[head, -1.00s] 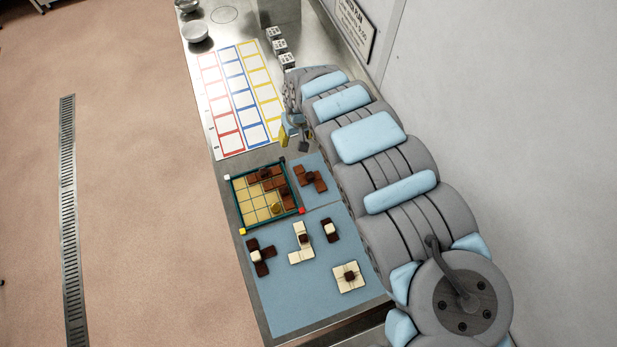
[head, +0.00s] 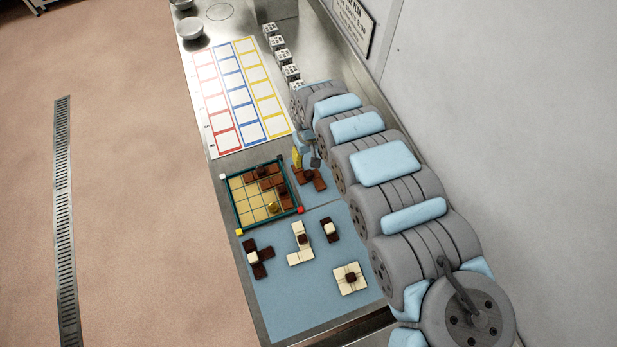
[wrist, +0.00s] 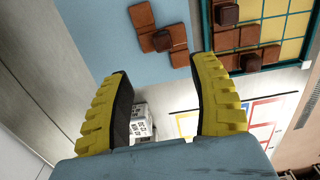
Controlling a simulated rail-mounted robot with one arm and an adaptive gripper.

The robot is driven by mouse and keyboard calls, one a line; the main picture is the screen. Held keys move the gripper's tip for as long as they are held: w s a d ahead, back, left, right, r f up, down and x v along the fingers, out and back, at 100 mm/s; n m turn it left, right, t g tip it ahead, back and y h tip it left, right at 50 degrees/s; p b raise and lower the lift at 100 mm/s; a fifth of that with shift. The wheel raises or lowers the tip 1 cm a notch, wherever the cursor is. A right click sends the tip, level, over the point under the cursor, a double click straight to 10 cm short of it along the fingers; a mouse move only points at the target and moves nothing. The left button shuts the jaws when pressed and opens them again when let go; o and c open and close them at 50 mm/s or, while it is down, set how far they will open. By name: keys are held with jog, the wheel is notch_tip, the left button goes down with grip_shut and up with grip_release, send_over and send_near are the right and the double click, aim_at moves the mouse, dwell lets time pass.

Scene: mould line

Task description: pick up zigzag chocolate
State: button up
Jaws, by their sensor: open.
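The zigzag chocolate is most likely the brown stepped piece (head: 315,184) on the blue mat, right of the framed grid. It bears a darker cube, and my gripper partly hides it in the head view. In the wrist view this brown piece (wrist: 145,16) lies flat, beyond my fingertips and apart from them. My gripper (wrist: 168,72) is open and empty, with a yellow ribbed finger on each side. In the head view my gripper (head: 305,164) is over the far edge of the piece.
The green-framed grid (head: 236,205) holds brown pieces just left. Other pieces lie nearer on the mat: a dark one (head: 259,264), a cream one (head: 299,256), a small dark one (head: 331,236) and a cream square (head: 342,285). White blocks (head: 290,73) line the wall side.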

jog(key=b, duration=0.2)
send_over(309, 173)
notch_tip(309, 173, down, 4)
jog(key=shift+s+f, duration=0.1)
jog(key=shift+d+f+p, duration=0.15)
jog(key=shift+f+p, duration=0.15)
jog(key=shift+f, duration=0.7)
jog(key=shift+a+f, duration=0.2)
jog(key=shift+f, duration=0.75)
jog(key=shift+a+f, duration=0.15)
jog(key=shift+f, duration=0.8)
jog(key=shift+d+f, duration=0.15)
jog(key=shift+f, duration=0.55)
grip_shut()
